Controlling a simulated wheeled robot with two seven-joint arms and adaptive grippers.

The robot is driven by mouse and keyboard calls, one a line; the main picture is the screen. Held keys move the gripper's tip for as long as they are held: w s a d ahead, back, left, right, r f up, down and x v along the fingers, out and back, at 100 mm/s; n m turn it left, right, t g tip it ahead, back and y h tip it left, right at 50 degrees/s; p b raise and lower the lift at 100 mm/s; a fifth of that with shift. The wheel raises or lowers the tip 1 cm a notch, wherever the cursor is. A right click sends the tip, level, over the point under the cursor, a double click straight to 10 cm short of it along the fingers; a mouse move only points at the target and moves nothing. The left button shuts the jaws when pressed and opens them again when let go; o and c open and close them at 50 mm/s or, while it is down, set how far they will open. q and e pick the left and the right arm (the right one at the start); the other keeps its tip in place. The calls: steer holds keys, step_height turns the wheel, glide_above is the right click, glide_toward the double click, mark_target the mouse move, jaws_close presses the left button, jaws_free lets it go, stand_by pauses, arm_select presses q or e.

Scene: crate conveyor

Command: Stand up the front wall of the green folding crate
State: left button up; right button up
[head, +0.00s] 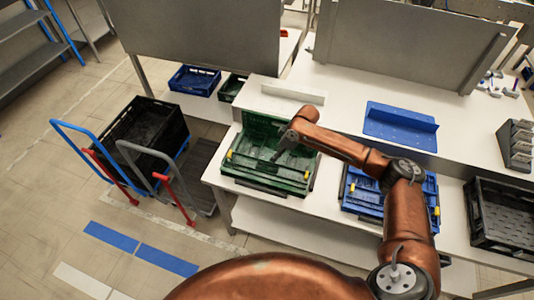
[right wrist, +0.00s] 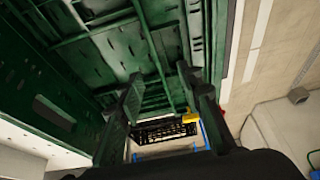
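The green folding crate (head: 243,178) sits on the white table in the middle of the head view. Its back wall (head: 262,124) appears upright, and a panel with yellow latches at its ends lies low toward the front. My right gripper (head: 279,154) reaches down over the crate's inside from the right. In the right wrist view my right gripper (right wrist: 163,88) has its two fingers apart, with green crate panels (right wrist: 85,60) beyond and around them. A yellow latch (right wrist: 190,118) shows near the right finger. I cannot tell whether the fingers touch a panel. My left gripper is not in view.
A blue folding crate (head: 362,199) lies right of the green one, partly behind my arm. A blue panel piece (head: 400,123) lies behind it. A black crate (head: 484,240) is at far right. A black crate (head: 140,135) rests on a trolley at left.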

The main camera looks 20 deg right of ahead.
mark_target(268, 162)
steer(key=shift+w+a+f, duration=0.1)
steer(key=shift+w+f, duration=0.05)
steer(key=shift+f, duration=0.25)
steer(key=x, duration=0.6)
steer(key=shift+a+r, duration=0.1)
steer(key=shift+a, duration=0.15)
steer(key=shift+w+f, duration=0.1)
steer(key=shift+f, duration=0.3)
jaws_close()
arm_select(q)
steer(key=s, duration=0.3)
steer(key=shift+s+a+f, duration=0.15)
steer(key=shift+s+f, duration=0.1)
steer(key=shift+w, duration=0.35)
